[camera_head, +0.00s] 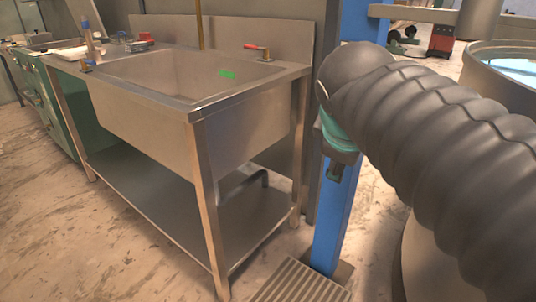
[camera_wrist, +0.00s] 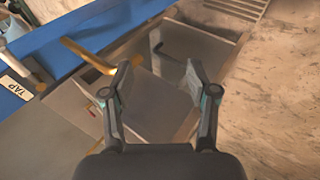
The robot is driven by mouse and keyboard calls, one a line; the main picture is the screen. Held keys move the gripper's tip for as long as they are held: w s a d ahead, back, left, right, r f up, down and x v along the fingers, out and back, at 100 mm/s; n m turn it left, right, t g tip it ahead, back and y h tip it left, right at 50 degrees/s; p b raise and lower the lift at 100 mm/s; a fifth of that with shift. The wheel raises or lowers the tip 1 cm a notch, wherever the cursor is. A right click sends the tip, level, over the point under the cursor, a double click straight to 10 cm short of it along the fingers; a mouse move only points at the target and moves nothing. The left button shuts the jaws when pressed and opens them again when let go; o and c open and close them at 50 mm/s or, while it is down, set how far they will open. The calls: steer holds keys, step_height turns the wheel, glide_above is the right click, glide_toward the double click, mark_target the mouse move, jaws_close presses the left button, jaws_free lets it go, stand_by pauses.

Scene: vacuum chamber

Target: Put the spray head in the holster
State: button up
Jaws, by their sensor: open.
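My gripper (camera_wrist: 158,72) is open in the wrist view, its two dark fingers apart with nothing between them. In the head view, my gripper (camera_head: 335,172) shows only as a small dark part below the teal wrist band, in front of the blue post; my sleeved arm hides part of it. I cannot pick out the spray head or the holster for certain in either view. A bent yellow-orange bar (camera_wrist: 88,55) shows left of the fingers in the wrist view. A dark bent piece (camera_wrist: 170,55) lies beyond the fingertips; I cannot tell what it is.
A steel sink (camera_head: 150,122) stands at left, with a red-handled tap (camera_head: 258,50) and a lower shelf (camera_head: 165,210). A blue post (camera_head: 334,225) stands right of it, beside a floor grate (camera_head: 300,283). A TAP label (camera_wrist: 17,84) shows in the wrist view. Floor at front left is clear.

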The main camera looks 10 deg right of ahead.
steer(key=s+a+f+m+y, duration=0.2)
steer(key=s+a+f+m, duration=0.1)
steer(key=f, duration=0.4)
steer(key=s+a+f+m+g+y, duration=0.1)
steer(key=s+a+f+m, duration=0.3)
steer(key=f, duration=0.4)
steer(key=shift+a+f+m+y, duration=0.3)
steer(key=shift+a+m+y, duration=0.3)
steer(key=shift+m, duration=0.3)
steer(key=shift+s, duration=0.1)
